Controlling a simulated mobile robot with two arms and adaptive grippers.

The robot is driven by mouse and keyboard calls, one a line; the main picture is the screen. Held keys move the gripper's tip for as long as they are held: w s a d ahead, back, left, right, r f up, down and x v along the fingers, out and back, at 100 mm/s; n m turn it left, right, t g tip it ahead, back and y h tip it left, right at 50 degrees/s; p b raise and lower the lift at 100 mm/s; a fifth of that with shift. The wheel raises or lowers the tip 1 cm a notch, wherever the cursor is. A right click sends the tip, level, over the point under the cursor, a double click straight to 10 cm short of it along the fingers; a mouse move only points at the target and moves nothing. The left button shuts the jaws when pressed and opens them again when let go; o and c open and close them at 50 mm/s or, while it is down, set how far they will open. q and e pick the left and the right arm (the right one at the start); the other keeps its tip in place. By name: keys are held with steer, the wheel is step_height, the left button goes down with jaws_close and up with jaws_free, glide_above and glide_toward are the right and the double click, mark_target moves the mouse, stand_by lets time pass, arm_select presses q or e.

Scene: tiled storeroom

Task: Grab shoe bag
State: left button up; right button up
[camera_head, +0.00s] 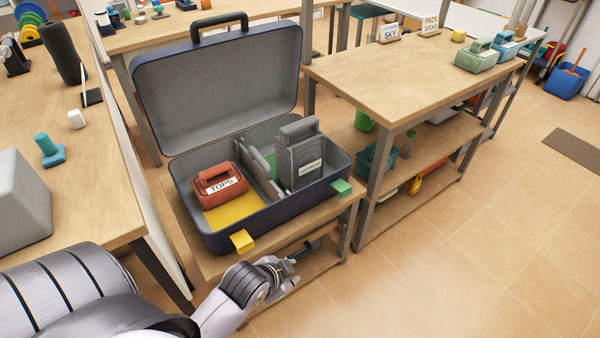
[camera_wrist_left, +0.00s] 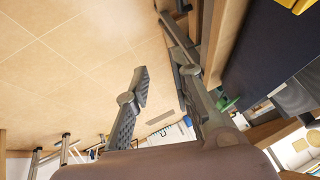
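No label reading "shoe" can be made out. An open dark blue suitcase (camera_head: 228,236) stands on a low wooden table. In it are a red bag labelled TOPS (camera_head: 219,183) on a yellow patch and a grey handled bag (camera_head: 300,150) with an unreadable label. A green bag (camera_head: 476,57) and a blue bag (camera_head: 507,44) stand on the table at the right; their labels cannot be read. My left gripper (camera_head: 297,258) is low in front of the suitcase, apart from the bags. Its fingers are spread and empty in the left wrist view (camera_wrist_left: 160,80). My right gripper is not in view.
A grey divider (camera_head: 257,168) stands inside the suitcase. A yellow tab (camera_head: 242,241) and a green tab (camera_head: 341,187) stick out from its front. The right table (camera_head: 390,75) has shelves holding several items. The tiled floor (camera_head: 450,260) at the front right is clear.

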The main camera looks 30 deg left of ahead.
arm_select(q)
steer(key=w+a+r+m+t+y, duration=0.2)
steer(key=w+a+r+m+t, duration=0.4)
steer(key=w, duration=0.4)
steer(key=m+t+y+b, duration=0.1)
steer(key=m+t+y, duration=0.1)
steer(key=m+t, duration=0.2)
glide_toward(296, 130)
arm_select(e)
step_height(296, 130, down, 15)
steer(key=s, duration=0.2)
arm_select(q)
steer(key=b+x, duration=0.1)
steer(key=x, duration=0.4)
steer(key=shift+a+f+b, duration=0.15)
steer(key=shift+f+b, duration=0.05)
steer(key=shift+b, duration=0.15)
steer(key=shift+b+x, duration=0.65)
steer(key=shift+x, duration=2.2)
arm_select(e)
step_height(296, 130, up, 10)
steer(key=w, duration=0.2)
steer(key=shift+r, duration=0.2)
arm_select(q)
steer(key=shift+c, duration=0.4)
jaws_close()
steer(key=shift+r, duration=0.15)
